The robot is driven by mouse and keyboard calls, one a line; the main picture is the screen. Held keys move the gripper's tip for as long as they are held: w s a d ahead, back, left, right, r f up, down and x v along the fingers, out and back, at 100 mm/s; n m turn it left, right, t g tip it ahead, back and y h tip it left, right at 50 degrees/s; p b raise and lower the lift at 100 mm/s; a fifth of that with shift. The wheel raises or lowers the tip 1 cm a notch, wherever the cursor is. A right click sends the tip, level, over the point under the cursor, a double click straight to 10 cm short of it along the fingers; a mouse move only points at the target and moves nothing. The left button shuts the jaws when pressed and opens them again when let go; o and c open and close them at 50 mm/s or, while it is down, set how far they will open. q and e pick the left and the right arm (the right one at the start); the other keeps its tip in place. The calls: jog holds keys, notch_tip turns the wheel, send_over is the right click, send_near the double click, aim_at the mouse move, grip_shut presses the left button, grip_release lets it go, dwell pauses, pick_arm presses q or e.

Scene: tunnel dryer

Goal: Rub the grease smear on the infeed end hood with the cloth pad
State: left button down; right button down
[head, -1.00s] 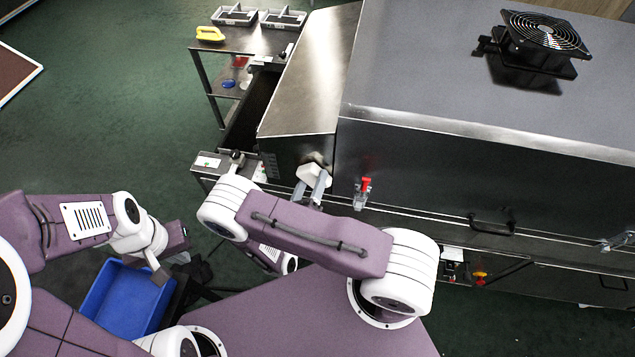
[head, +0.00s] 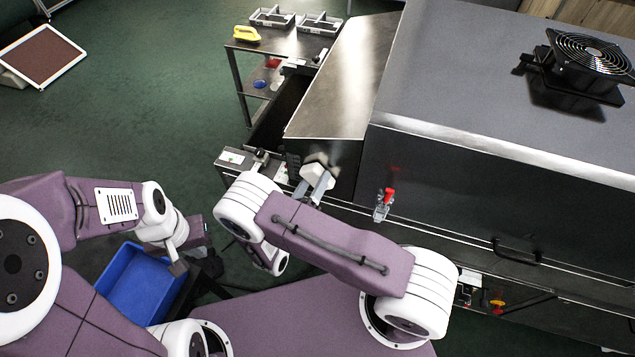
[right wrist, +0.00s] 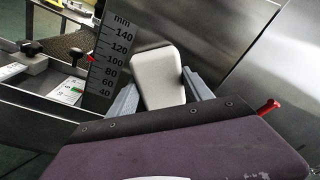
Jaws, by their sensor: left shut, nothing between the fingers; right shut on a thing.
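The white cloth pad (head: 312,170) is held by my right gripper (head: 316,188) in front of the lower front face of the infeed end hood (head: 342,75). In the right wrist view the pad (right wrist: 158,78) stands between the two grey fingers of the shut gripper (right wrist: 160,98), close to the metal hood face. Whether it touches the face I cannot tell. A dark patch shows around the pad's upper edge in the head view, but I cannot make out the grease smear clearly.
A printed mm scale (right wrist: 113,50) is beside the pad. A red-handled latch (head: 385,203) is on the dryer body to the right. A blue bin (head: 135,285) stands at lower left. A shelf cart (head: 262,45) with trays and a yellow item is behind. A fan (head: 590,60) sits on top.

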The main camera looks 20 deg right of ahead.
aim_at(346, 175)
notch_tip(346, 175, up, 2)
jog(key=shift+r+p, duration=0.15)
jog(key=shift+p, duration=0.65)
jog(key=shift+s+d+p, duration=0.35)
jog(key=shift+s+d, duration=0.35)
jog(key=shift+d, duration=0.35)
jog(key=shift+s+d+p, duration=0.3)
jog(key=shift+s+d, duration=0.4)
jog(key=shift+d, duration=0.3)
jog(key=shift+s+d+p, duration=0.35)
jog(key=shift+s+d, duration=0.35)
jog(key=shift+d, duration=0.35)
